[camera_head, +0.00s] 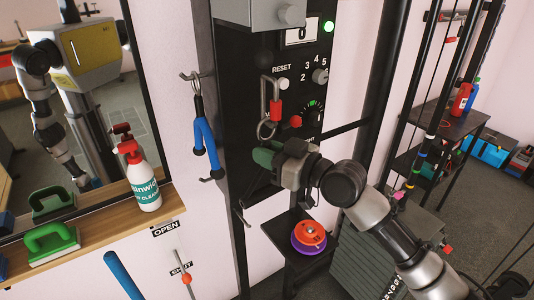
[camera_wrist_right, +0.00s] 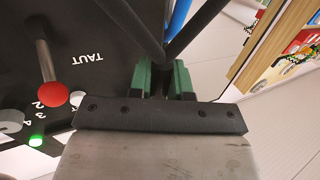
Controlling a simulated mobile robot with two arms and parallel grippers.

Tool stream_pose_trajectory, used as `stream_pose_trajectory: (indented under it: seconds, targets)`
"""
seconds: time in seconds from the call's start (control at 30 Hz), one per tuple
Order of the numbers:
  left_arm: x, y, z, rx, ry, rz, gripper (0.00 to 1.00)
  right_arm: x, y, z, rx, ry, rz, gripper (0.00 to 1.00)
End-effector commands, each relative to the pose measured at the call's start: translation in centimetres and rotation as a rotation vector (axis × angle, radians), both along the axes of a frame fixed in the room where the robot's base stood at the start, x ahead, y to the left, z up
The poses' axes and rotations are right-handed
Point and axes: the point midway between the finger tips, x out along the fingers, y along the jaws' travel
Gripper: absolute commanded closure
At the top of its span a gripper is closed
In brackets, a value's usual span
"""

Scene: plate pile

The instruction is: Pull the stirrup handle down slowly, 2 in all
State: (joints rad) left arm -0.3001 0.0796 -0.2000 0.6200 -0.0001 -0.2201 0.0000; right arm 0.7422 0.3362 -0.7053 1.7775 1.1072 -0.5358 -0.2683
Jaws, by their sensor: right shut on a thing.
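My right gripper (camera_head: 266,158) is in front of the black machine column, below the panel. Its green fingers also show in the right wrist view (camera_wrist_right: 162,80). They are shut on the stirrup handle (camera_wrist_right: 152,22), whose dark bars meet in a V between them. In the head view the gripper hides most of the handle. The counter display (camera_head: 302,32) reads 0, and a green lamp (camera_head: 328,27) is lit beside it. A red-sleeved clip with metal rings (camera_head: 274,112) hangs just above the gripper. My left gripper is not in view.
A blue handle (camera_head: 207,143) hangs on a wall hook left of the column. A shelf (camera_head: 110,238) holds a spray bottle (camera_head: 141,180) and a green brush (camera_head: 50,242). Coloured discs (camera_head: 309,236) lie on a low stand below the gripper. A rack stands at the right.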

Motion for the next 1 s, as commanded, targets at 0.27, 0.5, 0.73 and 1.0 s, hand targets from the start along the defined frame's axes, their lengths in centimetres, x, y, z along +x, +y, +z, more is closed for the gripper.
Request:
stream_pose_trajectory:
  seconds: [0.27,0.5,0.73,1.0]
  targets:
    - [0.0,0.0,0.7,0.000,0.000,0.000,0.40,0.0,0.0,0.6,-0.007,0.006,0.001,1.00]
    - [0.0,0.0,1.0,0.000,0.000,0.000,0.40,0.0,0.0,1.0,-0.006,0.006,0.001,1.00]
    - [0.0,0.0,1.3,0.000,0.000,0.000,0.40,0.0,0.0,1.5,-0.006,0.006,0.001,1.00]
    - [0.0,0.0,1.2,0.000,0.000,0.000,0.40,0.0,0.0,1.4,-0.006,0.007,0.001,1.00]
